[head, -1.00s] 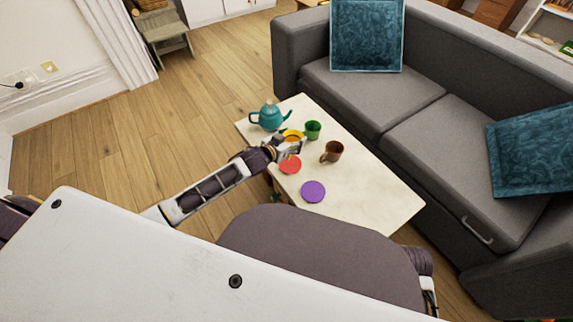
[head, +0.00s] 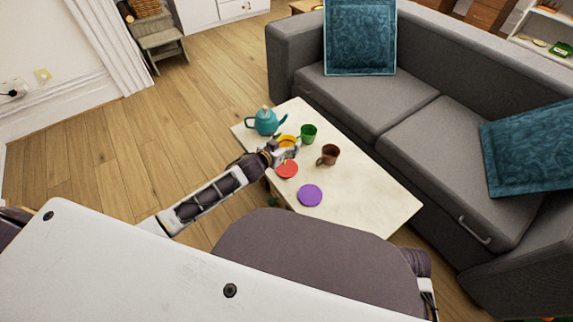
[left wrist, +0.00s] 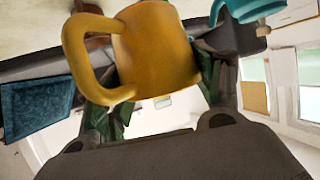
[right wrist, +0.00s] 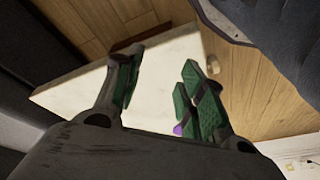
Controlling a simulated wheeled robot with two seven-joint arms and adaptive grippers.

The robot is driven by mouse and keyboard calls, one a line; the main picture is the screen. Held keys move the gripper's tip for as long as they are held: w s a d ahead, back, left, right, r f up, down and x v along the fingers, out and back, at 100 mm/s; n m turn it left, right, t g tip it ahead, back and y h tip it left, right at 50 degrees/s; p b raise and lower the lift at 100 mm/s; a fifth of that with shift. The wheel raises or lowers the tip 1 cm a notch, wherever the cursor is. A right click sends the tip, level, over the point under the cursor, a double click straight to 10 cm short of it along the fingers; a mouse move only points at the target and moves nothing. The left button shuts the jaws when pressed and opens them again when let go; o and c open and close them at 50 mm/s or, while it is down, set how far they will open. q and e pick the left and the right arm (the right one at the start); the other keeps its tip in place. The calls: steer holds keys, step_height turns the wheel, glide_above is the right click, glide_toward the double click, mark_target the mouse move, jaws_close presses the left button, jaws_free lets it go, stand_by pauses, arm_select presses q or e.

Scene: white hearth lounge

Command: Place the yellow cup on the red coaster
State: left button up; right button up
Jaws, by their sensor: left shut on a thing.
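The yellow cup (head: 286,140) is in my left gripper (head: 285,151), over the far left part of the low table. In the left wrist view the yellow cup (left wrist: 155,50) fills the space between the fingers, its handle to the left. The red coaster (head: 287,170) lies flat on the table, just nearer to me than the gripper, with nothing seen on it. I cannot tell whether the cup touches the table. My right gripper (right wrist: 160,85) shows in the right wrist view, fingers apart and empty; it is not visible in the head view.
A teal teapot (head: 265,122) stands behind the cup. A green cup (head: 308,133) and a brown mug (head: 328,155) stand to its right. A purple coaster (head: 310,195) lies nearer to me. The pale table (head: 375,200) is bare at the right. A grey sofa (head: 400,115) stands behind.

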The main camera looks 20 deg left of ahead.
arm_select(q)
steer(key=shift+f+b, duration=1.1)
steer(key=shift+f, duration=1.8)
arm_select(e)
steer(key=shift+a+r+t, duration=0.15)
steer(key=shift+r+t, duration=0.05)
steer(key=shift+r, duration=0.6)
steer(key=shift+a+r+t, duration=0.15)
steer(key=shift+r+t, duration=0.05)
steer(key=shift+r, duration=0.55)
arm_select(q)
steer(key=shift+f, duration=0.45)
steer(key=shift+f+b, duration=0.4)
steer(key=shift+f, duration=0.45)
steer(key=shift+f+b, duration=0.45)
steer(key=shift+f, duration=0.1)
arm_select(e)
steer(key=shift+w+a+f+t+y, duration=0.15)
steer(key=shift+a+f+y, duration=0.1)
steer(key=shift+f, duration=0.3)
steer(key=shift+w+a+f+t+y, duration=0.15)
steer(key=shift+a+f+y, duration=0.1)
steer(key=shift+f, duration=0.25)
arm_select(q)
steer(key=shift+f, duration=0.15)
steer(key=o, duration=1.1)
arm_select(e)
steer(key=shift+f, duration=0.1)
